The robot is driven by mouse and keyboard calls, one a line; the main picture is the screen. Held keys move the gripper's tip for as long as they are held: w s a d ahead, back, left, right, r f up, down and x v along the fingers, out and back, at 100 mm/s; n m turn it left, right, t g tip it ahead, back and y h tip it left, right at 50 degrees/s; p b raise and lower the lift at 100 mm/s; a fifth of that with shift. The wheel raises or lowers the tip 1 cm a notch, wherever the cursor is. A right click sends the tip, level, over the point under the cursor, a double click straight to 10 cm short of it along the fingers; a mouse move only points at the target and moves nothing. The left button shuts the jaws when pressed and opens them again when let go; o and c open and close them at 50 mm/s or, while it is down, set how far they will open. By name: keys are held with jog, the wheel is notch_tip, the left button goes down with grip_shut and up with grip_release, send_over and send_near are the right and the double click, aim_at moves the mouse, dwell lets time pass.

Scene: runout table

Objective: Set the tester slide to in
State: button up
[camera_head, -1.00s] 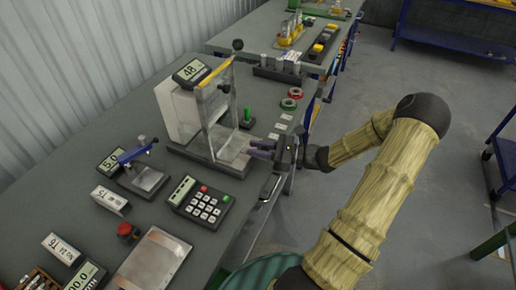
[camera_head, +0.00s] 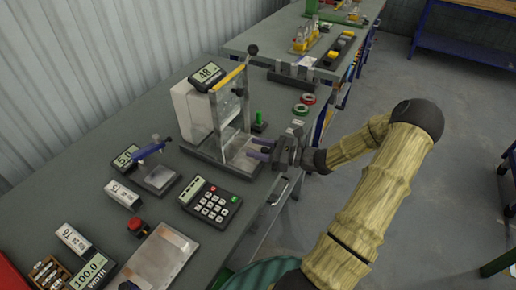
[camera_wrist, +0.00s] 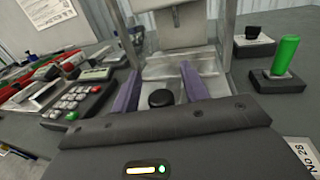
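The tester (camera_head: 196,110) is a pale boxy machine with a display, a clear-sided front frame and a flat metal base, on the grey bench. In the wrist view its metal slide plate (camera_wrist: 180,67) lies ahead of my gripper, with a round black knob (camera_wrist: 162,98) in front. My gripper (camera_head: 260,148) reaches over the tester's front base from the right. In the wrist view my gripper (camera_wrist: 160,90) has its two purple fingers apart, one on each side of the knob. I cannot tell whether they touch it. The knob is hidden in the head view.
A green handle (camera_wrist: 285,55) on a dark base stands right of the tester. A keypad box (camera_head: 210,200) is to its left front, with a small blue-armed device (camera_head: 155,170) beyond. Red and green rings (camera_head: 304,103) lie near the bench edge.

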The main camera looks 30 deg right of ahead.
jog(key=b+v, duration=0.2)
jog(key=v, duration=1.5)
jog(key=shift+s+d, duration=0.2)
jog(key=shift+c, duration=0.2)
jog(key=b+v, duration=0.1)
jog(key=b, duration=0.9)
jog(key=shift+s+d, duration=0.25)
jog(key=shift+d, duration=0.05)
jog(key=b+x, duration=0.2)
jog(key=x, duration=1.5)
jog(key=shift+w+a+f, duration=0.15)
jog(key=shift+a, duration=0.05)
